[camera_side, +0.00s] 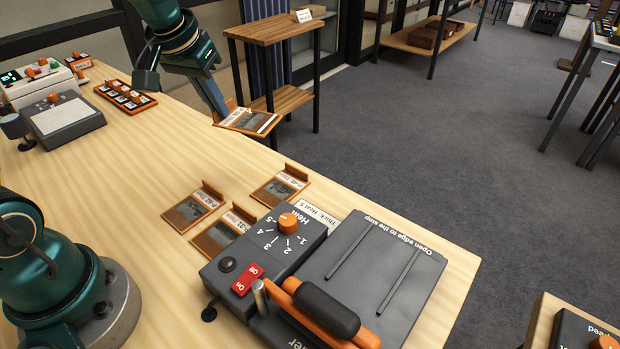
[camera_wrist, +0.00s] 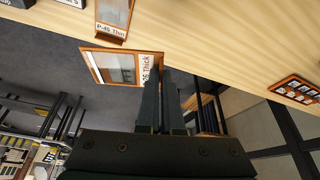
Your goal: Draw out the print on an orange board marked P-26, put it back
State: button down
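My gripper (camera_side: 224,114) is shut on the end of an orange board (camera_side: 268,130) and holds it up by the far table edge. A grey print (camera_side: 245,119) lies on the board, with a white label strip. In the wrist view the same board (camera_wrist: 88,62) sticks out to the left of my gripper (camera_wrist: 161,74). Its label (camera_wrist: 146,70) reads "26 Thick" at the end that shows; the fingers hide the start. Three other orange boards with grey prints lie on the table: one left (camera_side: 190,213), one middle (camera_side: 218,237), one right (camera_side: 280,187).
A dark grey laminator (camera_side: 375,262) with an orange heat dial (camera_side: 288,222) and red switch (camera_side: 247,279) stands in front of the boards. A card (camera_side: 318,217) behind it reads "Thick, Heat 5". An orange tray (camera_side: 126,96) and grey devices (camera_side: 62,118) stand far left. The table's middle is clear.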

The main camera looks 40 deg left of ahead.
jog(key=shift+n+y, duration=0.3)
jog(key=shift+n, duration=0.4)
jog(key=shift+w+a+f, duration=0.15)
jog(key=shift+a+f, duration=0.4)
jog(key=shift+f, duration=1.6)
jog(key=shift+w+a+f, duration=0.15)
jog(key=shift+a+f, duration=0.45)
jog(key=shift+f, duration=1.55)
jog(key=shift+w+a+f, duration=0.15)
jog(key=shift+a+f, duration=0.4)
jog(key=shift+f, duration=1.6)
jog(key=shift+f, duration=0.35)
jog(key=c, duration=1)
grip_release()
